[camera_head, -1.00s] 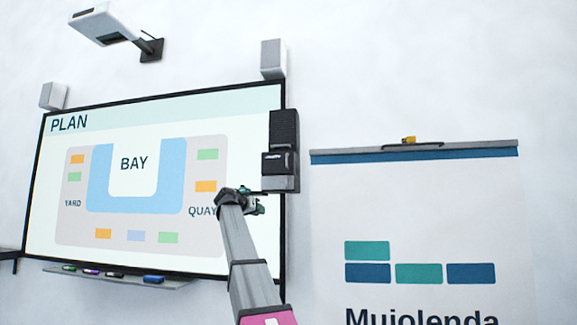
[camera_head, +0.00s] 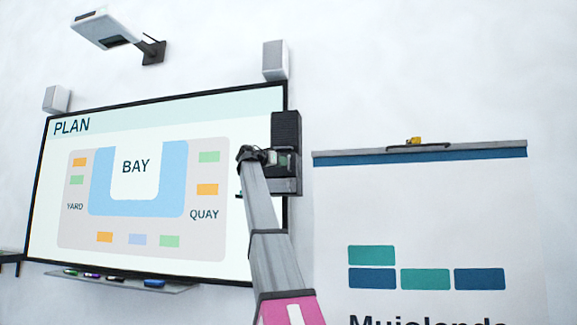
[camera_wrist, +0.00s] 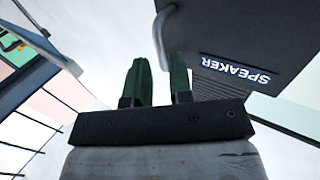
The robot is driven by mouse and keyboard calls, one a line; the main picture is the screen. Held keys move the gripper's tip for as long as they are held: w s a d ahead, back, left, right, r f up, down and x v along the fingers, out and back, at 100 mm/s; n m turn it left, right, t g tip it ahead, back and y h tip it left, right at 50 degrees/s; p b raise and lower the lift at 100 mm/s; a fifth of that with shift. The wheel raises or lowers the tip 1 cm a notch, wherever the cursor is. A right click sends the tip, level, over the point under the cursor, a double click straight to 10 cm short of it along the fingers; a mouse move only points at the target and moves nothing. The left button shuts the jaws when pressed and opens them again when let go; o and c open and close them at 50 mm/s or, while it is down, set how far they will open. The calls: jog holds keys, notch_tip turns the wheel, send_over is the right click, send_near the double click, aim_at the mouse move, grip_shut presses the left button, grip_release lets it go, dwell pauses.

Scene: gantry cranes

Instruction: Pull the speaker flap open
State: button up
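The dark speaker unit (camera_head: 285,127) hangs on the wall at the right edge of the screen. In the wrist view its dark flap (camera_wrist: 250,32) fills the upper right, with an upside-down SPEAKER label (camera_wrist: 235,69). A bent grey handle (camera_wrist: 160,32) comes off the flap's left side. My gripper (camera_wrist: 160,65) has two green fingers standing apart. The handle's lower end shows in the gap between them, and I cannot tell whether either finger touches it. In the head view my gripper (camera_head: 280,160) is in front of the unit and hides most of the flap.
The framed PLAN screen (camera_head: 130,225) is left of the unit, with a pen tray (camera_head: 120,281) below. Small white loudspeakers (camera_head: 275,60) and a projector (camera_head: 105,23) are above. A hanging poster (camera_head: 420,215) is to the right. The wall between unit and poster is bare.

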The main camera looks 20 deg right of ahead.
jog(key=shift+x, duration=2.4)
grip_shut()
jog(key=shift+a, duration=0.25)
